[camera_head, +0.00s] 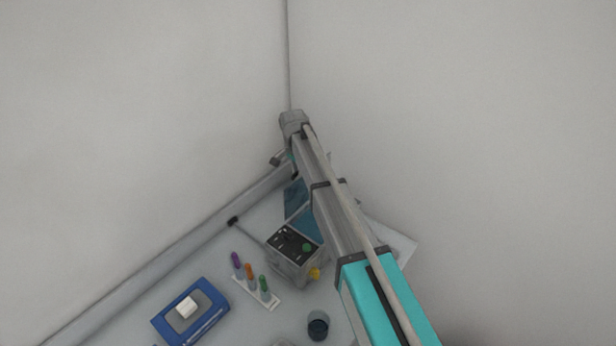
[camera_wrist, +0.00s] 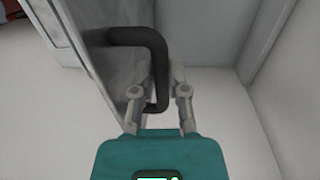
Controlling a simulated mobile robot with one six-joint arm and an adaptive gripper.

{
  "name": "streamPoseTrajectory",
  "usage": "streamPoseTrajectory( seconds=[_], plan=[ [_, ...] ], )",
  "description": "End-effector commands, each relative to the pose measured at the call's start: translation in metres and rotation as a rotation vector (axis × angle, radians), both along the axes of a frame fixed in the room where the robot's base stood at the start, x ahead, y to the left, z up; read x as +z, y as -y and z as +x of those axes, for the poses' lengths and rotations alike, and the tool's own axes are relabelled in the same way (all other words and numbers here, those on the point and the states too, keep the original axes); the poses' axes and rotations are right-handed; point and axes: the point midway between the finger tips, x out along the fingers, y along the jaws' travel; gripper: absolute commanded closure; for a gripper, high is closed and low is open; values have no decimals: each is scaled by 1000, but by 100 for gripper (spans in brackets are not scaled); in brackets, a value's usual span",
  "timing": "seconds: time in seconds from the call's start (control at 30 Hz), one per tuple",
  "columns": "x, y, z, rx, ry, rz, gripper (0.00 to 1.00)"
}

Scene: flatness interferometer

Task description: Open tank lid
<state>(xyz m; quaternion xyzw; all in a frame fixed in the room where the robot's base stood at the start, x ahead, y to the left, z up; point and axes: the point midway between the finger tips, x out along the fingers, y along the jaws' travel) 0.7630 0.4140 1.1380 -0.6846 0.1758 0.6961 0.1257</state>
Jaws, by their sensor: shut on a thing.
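In the wrist view, a thick black bent handle (camera_wrist: 155,45) is fixed to a grey panel (camera_wrist: 75,60) at the left, which looks like the lid. My gripper (camera_wrist: 158,75) has one finger on each side of the handle's lower arm and is shut on it. In the head view, my arm reaches toward the room corner, and my gripper and the handle cannot be made out there. I cannot tell for sure which thing in the head view is the tank; my arm hides part of the area.
On the bench stand a grey control box (camera_head: 293,255) with a dark top, bluish panels (camera_head: 297,197), a rack (camera_head: 258,293) with coloured pieces, a blue device (camera_head: 190,318) and a dark cup (camera_head: 318,325). Plain walls (camera_head: 140,110) meet behind my arm.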

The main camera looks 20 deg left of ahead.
Motion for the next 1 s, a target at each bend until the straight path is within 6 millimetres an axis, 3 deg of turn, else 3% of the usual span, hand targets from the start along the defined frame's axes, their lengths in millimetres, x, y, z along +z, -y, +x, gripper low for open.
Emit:
streamPoseTrajectory(
  seconds=[0.1, 0.4, 1.0],
  plan=[
    [-7, -15, 8, 2, 1, 0, 100],
    [-17, -35, 18, 1, 3, -1, 100],
    [-20, -46, 21, 3, 4, 5, 100]
  ],
)
